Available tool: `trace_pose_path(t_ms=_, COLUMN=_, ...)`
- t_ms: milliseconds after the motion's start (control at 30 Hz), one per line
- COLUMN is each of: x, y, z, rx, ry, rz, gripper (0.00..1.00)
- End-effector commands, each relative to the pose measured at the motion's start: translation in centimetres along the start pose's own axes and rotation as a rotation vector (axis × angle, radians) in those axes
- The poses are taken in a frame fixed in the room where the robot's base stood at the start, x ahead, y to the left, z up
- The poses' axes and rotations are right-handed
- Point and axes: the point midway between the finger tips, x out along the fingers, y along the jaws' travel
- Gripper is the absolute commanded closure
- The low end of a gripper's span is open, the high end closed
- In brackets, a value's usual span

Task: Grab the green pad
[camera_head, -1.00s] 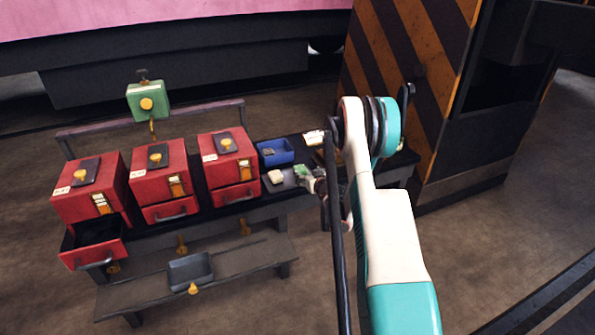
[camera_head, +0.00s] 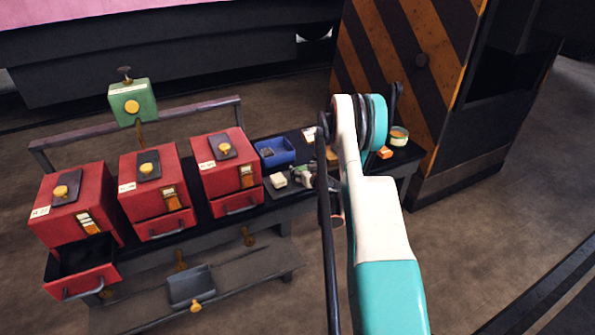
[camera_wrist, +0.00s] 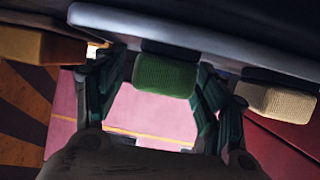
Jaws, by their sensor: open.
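The green pad (camera_wrist: 165,75) shows in the wrist view between the two fingers of my open gripper (camera_wrist: 160,82). One finger is on each side of it, and I cannot tell whether either touches it. The pad is against a grey slab or tray edge (camera_wrist: 200,30). In the head view, my gripper (camera_head: 305,177) is low over the dark bench, just right of a cream pad (camera_head: 278,181). The green pad cannot be made out there, hidden by the gripper and arm.
The cream pad also shows at right in the wrist view (camera_wrist: 280,100), with a yellow-orange block (camera_wrist: 40,45) at left. A blue tray (camera_head: 275,152) is behind the gripper. Red boxes (camera_head: 225,165) stand to the left. An orange piece (camera_head: 385,153) and a round tin (camera_head: 399,136) are at right.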

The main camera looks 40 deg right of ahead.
Motion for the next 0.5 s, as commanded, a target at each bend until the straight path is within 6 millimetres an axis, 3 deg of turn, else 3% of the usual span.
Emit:
trace_pose_path(t_ms=167, x=-0.04, y=0.04, z=0.01, rx=0.000, ry=0.000, rz=0.000, gripper=0.35)
trace_pose_path(t_ms=267, x=-0.03, y=0.02, z=0.01, rx=0.000, ry=0.000, rz=0.000, gripper=0.53)
trace_pose_path(t_ms=400, x=-0.03, y=0.01, z=0.01, rx=0.000, ry=0.000, rz=0.000, gripper=0.85)
trace_pose_path(t_ms=500, x=-0.03, y=0.02, z=-0.01, rx=0.000, ry=0.000, rz=0.000, gripper=0.86)
